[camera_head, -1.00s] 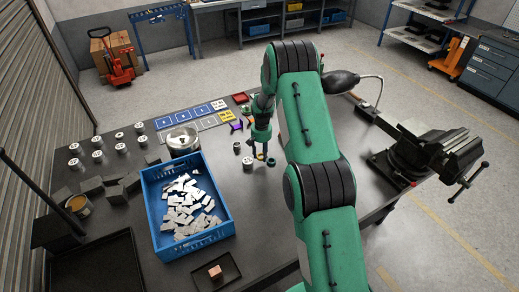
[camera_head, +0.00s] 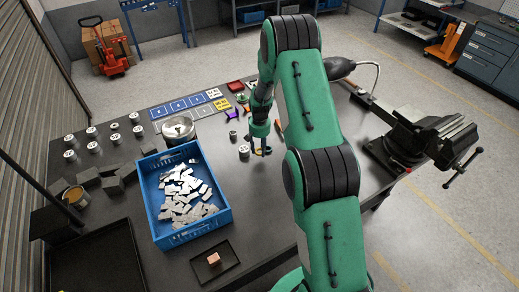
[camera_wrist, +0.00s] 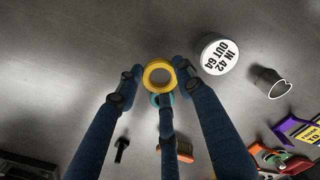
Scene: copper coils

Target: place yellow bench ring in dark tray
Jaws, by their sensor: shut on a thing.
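The yellow bench ring (camera_wrist: 159,74) sits between the blue fingertips of my gripper (camera_wrist: 157,80) in the wrist view. The fingers are closed in on it. A teal ring (camera_wrist: 155,99) shows just below it, partly behind a finger. In the head view my gripper (camera_head: 261,149) is low over the middle of the bench, beside a white-topped can (camera_head: 244,152), and the yellow ring cannot be made out there. A large dark tray (camera_head: 95,262) lies empty at the bench's lower left. A smaller dark tray (camera_head: 232,256) holds a copper block (camera_head: 214,259).
A blue crate (camera_head: 162,222) of metal pieces stands between my gripper and the large tray. A labelled can (camera_wrist: 217,54) is close right of the fingers, with a grey cup (camera_wrist: 266,84) beyond. Several cans and dark blocks stand at left. A vise (camera_head: 420,140) is at right.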

